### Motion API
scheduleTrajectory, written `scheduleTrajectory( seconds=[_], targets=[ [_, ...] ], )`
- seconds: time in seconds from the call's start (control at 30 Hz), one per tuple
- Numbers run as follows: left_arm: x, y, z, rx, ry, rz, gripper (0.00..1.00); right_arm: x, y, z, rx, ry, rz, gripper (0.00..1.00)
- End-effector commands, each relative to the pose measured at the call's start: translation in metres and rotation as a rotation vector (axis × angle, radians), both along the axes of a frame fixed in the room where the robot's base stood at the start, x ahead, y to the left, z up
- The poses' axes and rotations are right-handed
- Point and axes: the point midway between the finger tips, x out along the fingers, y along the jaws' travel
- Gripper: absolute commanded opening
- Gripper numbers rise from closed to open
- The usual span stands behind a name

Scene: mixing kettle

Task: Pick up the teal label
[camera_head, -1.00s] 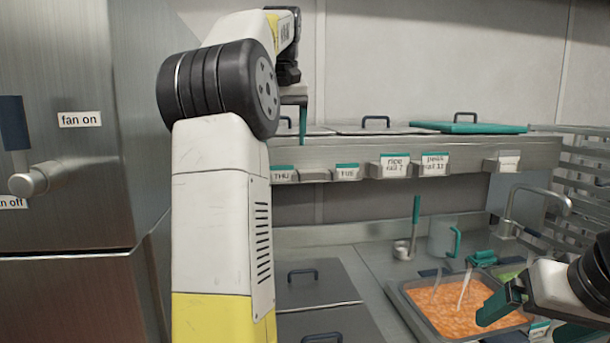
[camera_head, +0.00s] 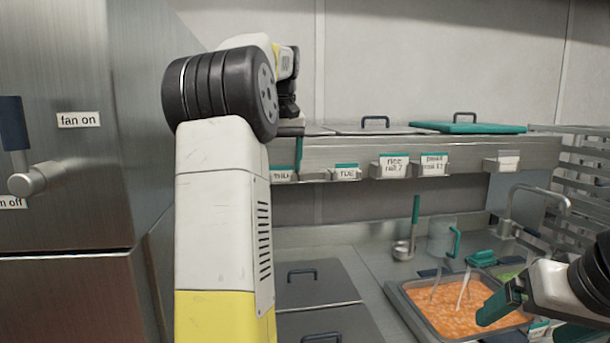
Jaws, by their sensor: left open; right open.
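Several white labels with teal top strips sit in holders along the front rail of the shelf: the THU label (camera_head: 282,175), the TUE label (camera_head: 346,172), the rice label (camera_head: 394,166) and the peas label (camera_head: 433,164). No single all-teal label shows. My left gripper (camera_head: 298,165) hangs at the rail beside the right end of the THU label. One teal finger shows; the rest is hidden by my arm. I cannot tell whether it touches the label. My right gripper (camera_head: 497,303) is open in front of the orange food pan, far from the labels.
The shelf (camera_head: 330,152) carries metal lids and a teal board (camera_head: 470,128). A plain white label (camera_head: 508,160) sits further right on the rail. Below are an orange food pan (camera_head: 450,315), a pitcher (camera_head: 441,238), a ladle (camera_head: 404,245) and a tap (camera_head: 540,195). A steel cabinet (camera_head: 70,190) stands left.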

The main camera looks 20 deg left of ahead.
Motion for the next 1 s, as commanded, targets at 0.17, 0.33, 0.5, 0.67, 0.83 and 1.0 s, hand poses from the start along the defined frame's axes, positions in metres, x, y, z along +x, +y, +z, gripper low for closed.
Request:
scheduleTrajectory(
  seconds=[0.17,0.33,0.5,0.67,0.83,1.0],
  targets=[
    [0.000,0.000,0.000,0.000,0.000,0.000,0.47,0.000,0.000,0.000,0.000,0.000,0.000,0.91],
    [0.000,0.000,0.000,0.000,0.000,-0.001,0.22,0.000,0.000,0.000,0.000,0.000,0.000,0.91],
    [0.000,0.000,0.001,0.001,-0.001,-0.001,0.22,0.000,0.000,0.000,0.000,0.000,0.000,0.91],
    [0.000,0.000,0.005,0.000,-0.002,-0.001,0.22,0.000,0.000,0.000,0.000,0.000,0.000,0.91],
    [0.001,0.000,0.018,0.001,-0.003,-0.001,0.22,0.000,0.000,0.000,0.000,0.000,0.000,0.91],
    [0.001,0.000,0.033,0.002,-0.003,0.000,0.22,0.000,0.000,0.000,0.000,0.000,0.000,0.91]
  ],
)
